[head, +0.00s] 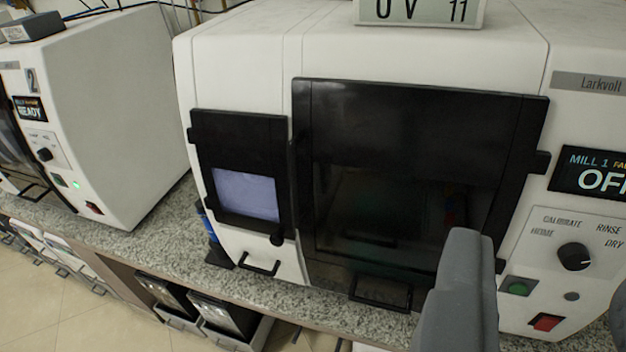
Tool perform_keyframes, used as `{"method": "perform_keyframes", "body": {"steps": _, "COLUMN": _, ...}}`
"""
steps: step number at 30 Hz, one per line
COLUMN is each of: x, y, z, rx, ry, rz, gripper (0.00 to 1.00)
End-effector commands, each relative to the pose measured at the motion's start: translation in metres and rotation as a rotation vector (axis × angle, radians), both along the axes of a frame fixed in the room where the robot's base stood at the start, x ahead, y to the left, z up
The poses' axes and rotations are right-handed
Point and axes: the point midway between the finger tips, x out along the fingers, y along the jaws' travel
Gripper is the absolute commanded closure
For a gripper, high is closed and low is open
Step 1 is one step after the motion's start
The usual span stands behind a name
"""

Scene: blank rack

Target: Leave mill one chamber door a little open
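Mill one (240,62) is the large white machine in the middle, with a display (590,175) reading "MILL 1" and, partly cut off, "OF". Its big dark see-through chamber door (415,125) has a bar handle (380,292) at its lower edge. The door looks shut, though its lower right part is hidden by my gripper. A smaller black door (240,140) with a pale window sits left of it and looks shut. My gripper (541,272) is in front of the machine at the lower right, its two grey fingers apart and nothing visible between them.
A knob (575,256), green button (518,287) and red switch (546,322) are on the right panel. A second white mill (110,100) reading "READY" stands left on the granite counter (180,250). Grey bins (215,318) are below.

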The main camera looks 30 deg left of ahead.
Motion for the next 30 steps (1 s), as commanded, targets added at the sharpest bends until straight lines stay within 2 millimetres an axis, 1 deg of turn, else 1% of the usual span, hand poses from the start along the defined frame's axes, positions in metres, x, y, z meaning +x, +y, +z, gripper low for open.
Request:
{"method": "perform_keyframes", "body": {"steps": 1, "x": 0.017, "y": 0.008, "z": -0.009, "rx": 0.002, "ry": 0.002, "rz": 0.021, "gripper": 0.67}}
{"method": "perform_keyframes", "body": {"steps": 3, "x": 0.040, "y": 0.021, "z": -0.027, "rx": 0.007, "ry": -0.009, "rz": 0.052, "gripper": 0.67}}
{"method": "perform_keyframes", "body": {"steps": 5, "x": 0.056, "y": 0.034, "z": -0.040, "rx": 0.011, "ry": -0.028, "rz": 0.078, "gripper": 0.67}}
{"method": "perform_keyframes", "body": {"steps": 6, "x": 0.067, "y": 0.042, "z": -0.053, "rx": 0.014, "ry": -0.035, "rz": 0.095, "gripper": 0.67}}
{"method": "perform_keyframes", "body": {"steps": 8, "x": 0.080, "y": 0.056, "z": -0.069, "rx": 0.019, "ry": -0.053, "rz": 0.119, "gripper": 0.67}}
{"method": "perform_keyframes", "body": {"steps": 9, "x": 0.088, "y": 0.066, "z": -0.081, "rx": 0.021, "ry": -0.060, "rz": 0.135, "gripper": 0.67}}
{"method": "perform_keyframes", "body": {"steps": 11, "x": 0.096, "y": 0.080, "z": -0.096, "rx": 0.027, "ry": -0.079, "rz": 0.156, "gripper": 0.67}}
{"method": "perform_keyframes", "body": {"steps": 12, "x": 0.101, "y": 0.090, "z": -0.108, "rx": 0.031, "ry": -0.088, "rz": 0.172, "gripper": 0.67}}
{"method": "perform_keyframes", "body": {"steps": 16, "x": 0.108, "y": 0.121, "z": -0.145, "rx": 0.043, "ry": -0.122, "rz": 0.214, "gripper": 0.67}}
{"method": "perform_keyframes", "body": {"steps": 18, "x": 0.107, "y": 0.137, "z": -0.163, "rx": 0.051, "ry": -0.139, "rz": 0.234, "gripper": 0.67}}
{"method": "perform_keyframes", "body": {"steps": 21, "x": 0.102, "y": 0.156, "z": -0.185, "rx": 0.062, "ry": -0.161, "rz": 0.257, "gripper": 0.67}}
{"method": "perform_keyframes", "body": {"steps": 25, "x": 0.094, "y": 0.172, "z": -0.204, "rx": 0.071, "ry": -0.182, "rz": 0.275, "gripper": 0.67}}
{"method": "perform_keyframes", "body": {"steps": 30, "x": 0.089, "y": 0.181, "z": -0.213, "rx": 0.076, "ry": -0.199, "rz": 0.284, "gripper": 0.67}}
